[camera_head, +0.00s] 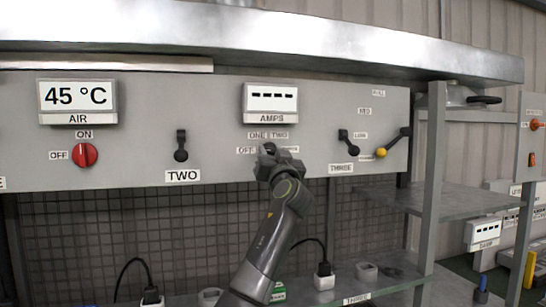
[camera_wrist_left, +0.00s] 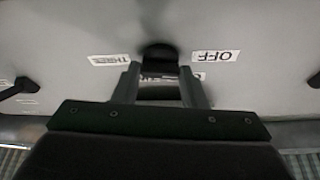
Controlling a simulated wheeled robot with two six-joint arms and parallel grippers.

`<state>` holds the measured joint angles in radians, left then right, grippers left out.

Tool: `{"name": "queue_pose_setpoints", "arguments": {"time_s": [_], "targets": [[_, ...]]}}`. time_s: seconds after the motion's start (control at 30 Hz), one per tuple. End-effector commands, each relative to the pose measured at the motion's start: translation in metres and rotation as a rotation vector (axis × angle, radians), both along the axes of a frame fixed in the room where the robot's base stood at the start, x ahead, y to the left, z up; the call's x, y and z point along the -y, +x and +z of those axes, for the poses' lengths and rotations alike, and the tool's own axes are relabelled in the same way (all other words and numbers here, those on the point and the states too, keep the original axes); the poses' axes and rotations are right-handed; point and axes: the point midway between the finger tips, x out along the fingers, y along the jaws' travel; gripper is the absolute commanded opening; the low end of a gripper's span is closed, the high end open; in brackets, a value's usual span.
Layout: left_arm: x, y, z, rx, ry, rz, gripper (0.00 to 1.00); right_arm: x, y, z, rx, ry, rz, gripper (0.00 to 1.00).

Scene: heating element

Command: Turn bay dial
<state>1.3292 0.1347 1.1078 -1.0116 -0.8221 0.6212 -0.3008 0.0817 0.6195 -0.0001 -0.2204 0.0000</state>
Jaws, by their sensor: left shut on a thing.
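The bay dial is a dark knob (camera_wrist_left: 160,56) on the grey panel, ringed by labels reading OFF, ONE, TWO and THREE. In the wrist view the labels are upside down, with THREE to its left and OFF to its right. My left gripper (camera_head: 268,152) reaches up to the panel below the AMPS display (camera_head: 270,98) and covers most of the dial in the head view. In the wrist view its two fingers (camera_wrist_left: 160,72) stand on either side of the knob, shut on it. The knob's pointer is hidden, so its setting cannot be read. My right gripper is out of view.
The AMPS display shows dashes; the AIR display (camera_head: 76,96) reads 45 °C. A shelf (camera_head: 385,283) lies below.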

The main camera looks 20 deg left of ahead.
Motion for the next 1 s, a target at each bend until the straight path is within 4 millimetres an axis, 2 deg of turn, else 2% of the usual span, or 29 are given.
{"name": "queue_pose_setpoints", "arguments": {"time_s": [0.27,0.7,1.0], "targets": [[-0.002,-0.001,0.003,-0.137,0.206,-0.002,0.15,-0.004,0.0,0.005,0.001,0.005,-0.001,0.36],[-0.004,-0.003,0.006,-0.357,0.528,-0.002,0.15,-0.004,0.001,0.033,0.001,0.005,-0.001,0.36],[-0.004,-0.003,0.005,-0.453,0.668,-0.001,0.15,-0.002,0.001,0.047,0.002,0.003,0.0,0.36]]}}
